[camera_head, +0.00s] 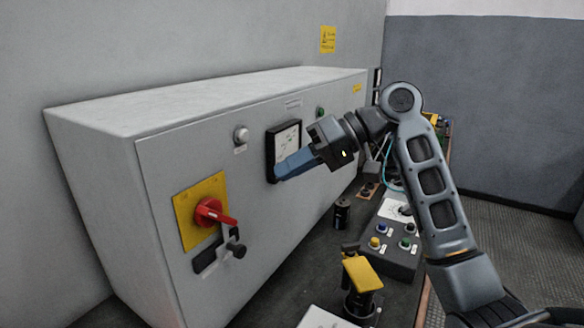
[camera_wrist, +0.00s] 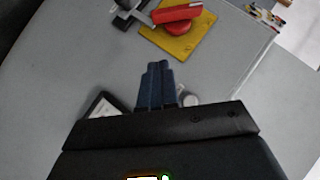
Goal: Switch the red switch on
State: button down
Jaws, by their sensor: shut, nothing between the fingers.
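The red switch (camera_head: 209,211) is a rotary knob with a red handle on a yellow plate (camera_head: 187,228), on the front of a grey cabinet (camera_head: 240,160). Its handle points right and slightly down in the head view. In the wrist view the red switch (camera_wrist: 178,14) shows at the top, beyond the fingertips, on its yellow plate (camera_wrist: 190,42). My gripper (camera_head: 280,174) is shut and empty, in front of the cabinet by the meter, right of and above the switch and apart from it. In the wrist view my gripper (camera_wrist: 157,66) has its blue fingers together.
A black-framed meter (camera_head: 284,142) sits behind my fingers, partly hidden. A button box (camera_head: 385,245) and a yellow-topped device (camera_head: 361,275) stand on the bench at right. Space before the switch is clear.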

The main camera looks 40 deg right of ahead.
aim_at(215, 215)
jog(key=w+a+f+p, duration=0.1)
jog(key=w+a+f, duration=0.1)
jog(key=a+f, duration=0.4)
jog(key=shift+a, duration=0.75)
